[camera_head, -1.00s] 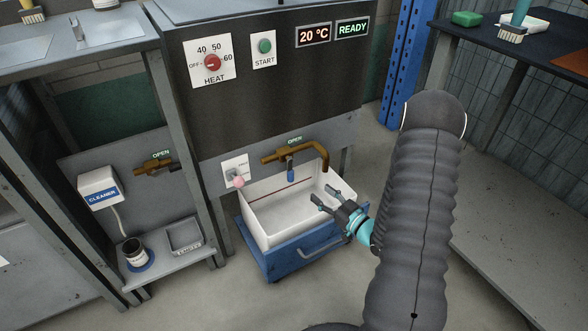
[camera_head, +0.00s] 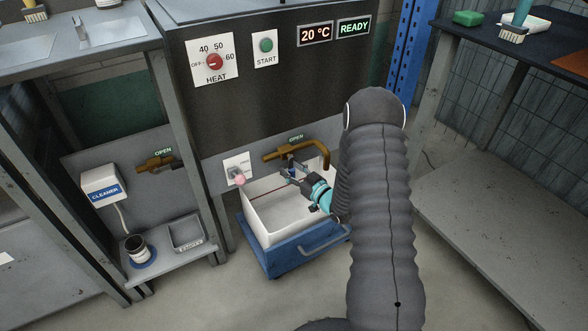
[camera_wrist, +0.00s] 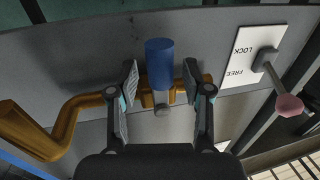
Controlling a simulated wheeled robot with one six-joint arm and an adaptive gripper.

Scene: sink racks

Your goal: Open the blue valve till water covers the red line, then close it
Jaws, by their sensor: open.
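The blue valve handle (camera_wrist: 159,62) hangs from a brass tap (camera_head: 300,148) under a green OPEN sign. In the wrist view it appears between my open gripper's (camera_wrist: 160,76) two fingers, with gaps on both sides. In the head view my gripper (camera_head: 289,175) is at the valve, and its fingers partly hide the handle. A white basin (camera_head: 262,219) stands below the spout. A red line (camera_head: 268,190) runs along its inner back wall. I see no water in the basin.
A pink-knobbed LOCK/FREE lever (camera_wrist: 288,103) is to the right of the valve in the wrist view. A second brass tap (camera_head: 153,163) and a cleaner box (camera_head: 103,187) are at left.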

